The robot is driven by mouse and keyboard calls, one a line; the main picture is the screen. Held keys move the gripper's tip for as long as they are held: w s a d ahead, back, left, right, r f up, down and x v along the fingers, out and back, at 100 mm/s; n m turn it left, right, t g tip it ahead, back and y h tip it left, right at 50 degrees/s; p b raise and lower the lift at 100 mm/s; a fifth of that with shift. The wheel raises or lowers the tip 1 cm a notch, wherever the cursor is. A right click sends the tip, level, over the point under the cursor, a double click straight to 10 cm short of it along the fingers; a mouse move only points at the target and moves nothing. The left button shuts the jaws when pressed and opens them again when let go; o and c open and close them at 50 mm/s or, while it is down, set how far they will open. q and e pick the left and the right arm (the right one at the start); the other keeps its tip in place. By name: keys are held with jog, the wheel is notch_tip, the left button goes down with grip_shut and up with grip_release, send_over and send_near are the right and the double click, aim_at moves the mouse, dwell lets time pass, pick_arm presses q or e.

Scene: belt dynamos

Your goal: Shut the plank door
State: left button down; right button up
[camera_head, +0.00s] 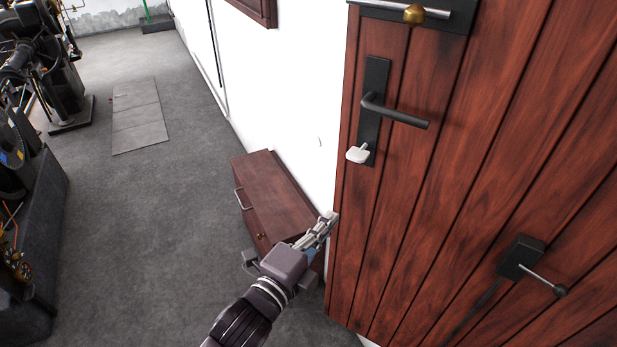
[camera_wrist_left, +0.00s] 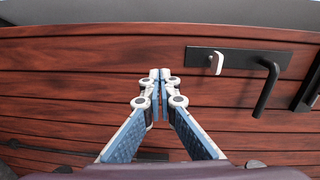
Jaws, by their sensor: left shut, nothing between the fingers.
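The reddish-brown plank door (camera_head: 440,190) fills the right of the head view. It carries a black lever handle (camera_head: 400,112) with a pale key (camera_head: 358,153) below it, a bolt with a brass knob (camera_head: 414,13) at the top and a black fitting with a thin lever (camera_head: 522,258) lower right. My left gripper (camera_head: 330,222) is shut and empty, its fingertips close to the door's left edge. In the left wrist view the fingertips (camera_wrist_left: 160,78) lie in front of the planks, left of the handle plate (camera_wrist_left: 240,58); I cannot tell whether they touch. My right gripper is out of view.
A low wooden cabinet (camera_head: 275,195) stands against the white wall (camera_head: 285,90), just behind my left gripper. Dark machinery (camera_head: 40,70) lines the left side. Grey floor (camera_head: 130,220) between them is clear, with a flat panel (camera_head: 138,115) farther back.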

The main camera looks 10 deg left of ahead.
pick_arm(q)
notch_tip(320, 180, up, 4)
jog(key=s+a+f, duration=0.1)
jog(key=p, duration=0.3)
send_near(361, 166)
jog(key=shift+m+t, duration=0.3)
jog(key=x, duration=0.5)
jog(key=shift+w+d+f, duration=0.1)
jog(key=shift+w+f, duration=0.05)
jog(key=shift+f, duration=0.05)
jog(key=shift+w+d, duration=0.2)
jog(key=shift+w, duration=0.35)
jog(key=shift+w+d+f+p, duration=0.1)
jog(key=shift+w+p, duration=0.15)
jog(key=shift+p, duration=0.05)
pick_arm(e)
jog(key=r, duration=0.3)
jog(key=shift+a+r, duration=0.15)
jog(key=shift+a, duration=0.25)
pick_arm(q)
jog(key=shift+h, duration=0.3)
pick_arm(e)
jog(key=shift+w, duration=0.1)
